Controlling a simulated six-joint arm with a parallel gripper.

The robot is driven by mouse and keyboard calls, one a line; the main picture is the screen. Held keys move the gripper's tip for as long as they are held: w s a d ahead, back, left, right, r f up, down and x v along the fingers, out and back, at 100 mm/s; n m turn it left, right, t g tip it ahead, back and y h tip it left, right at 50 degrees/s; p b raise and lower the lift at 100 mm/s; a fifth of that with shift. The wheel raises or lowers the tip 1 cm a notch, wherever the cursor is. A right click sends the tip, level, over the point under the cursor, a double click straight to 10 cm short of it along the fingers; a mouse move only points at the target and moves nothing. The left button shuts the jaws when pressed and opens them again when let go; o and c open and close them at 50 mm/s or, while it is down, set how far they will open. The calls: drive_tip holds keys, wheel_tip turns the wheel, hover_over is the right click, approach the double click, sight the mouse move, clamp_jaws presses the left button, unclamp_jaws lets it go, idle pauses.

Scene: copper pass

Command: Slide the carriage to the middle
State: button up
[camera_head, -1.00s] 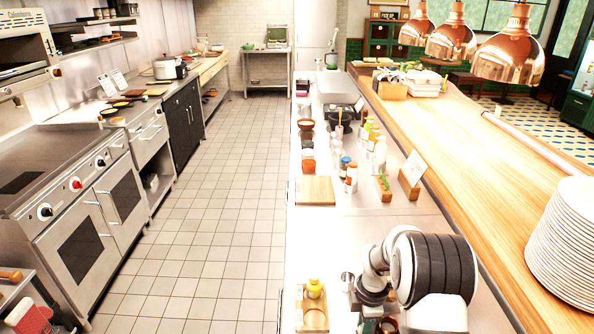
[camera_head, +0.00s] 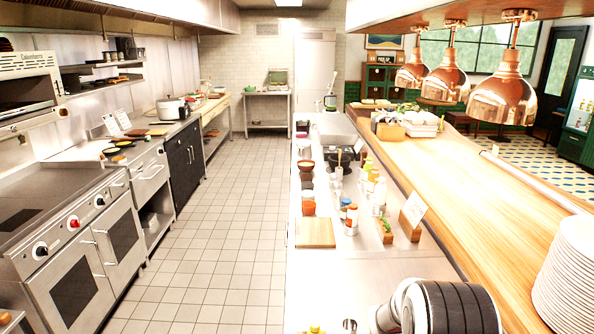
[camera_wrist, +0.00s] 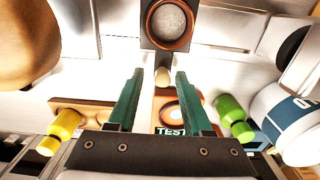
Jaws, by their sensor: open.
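In the wrist view my gripper (camera_wrist: 159,74) is open, with its two dark green fingers pointing away from the camera. A small pale knob (camera_wrist: 162,77) shows between the fingertips; I cannot tell whether either finger touches it. Just beyond is a dark square block with a copper ring around a grey disc (camera_wrist: 168,22); the knob seems joined to it by a short dark stem. This may be the carriage, but I cannot be sure. In the head view the gripper is outside the frame.
A white container (camera_wrist: 285,122) stands far right. In the head view a wooden board (camera_head: 316,232), bottles and a plate stack (camera_head: 568,270) stand around my arm.

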wheel_tip(320, 180, up, 6)
drive_tip(key=shift+f, duration=0.25)
drive_tip(key=shift+r, duration=0.1)
drive_tip(key=shift+s+r, duration=0.1)
drive_tip(key=shift+r, duration=0.1)
drive_tip(key=s+a+r+m, duration=0.3)
drive_tip(key=s+r+m, duration=0.1)
drive_tip(key=s+m, duration=0.4)
drive_tip(key=s+a+r+m+y, duration=0.1)
drive_tip(key=s+a+r+m, duration=0.2)
drive_tip(key=s, duration=0.7)
drive_tip(key=s+a+r+m, duration=0.3)
drive_tip(key=s+r+m, duration=0.3)
drive_tip(key=m, duration=0.6)
drive_tip(key=s, duration=0.2)
drive_tip(key=shift+s+r+m+y, duration=0.2)
drive_tip(key=shift+s+m+y, duration=0.1)
drive_tip(key=shift+s+y, duration=0.1)
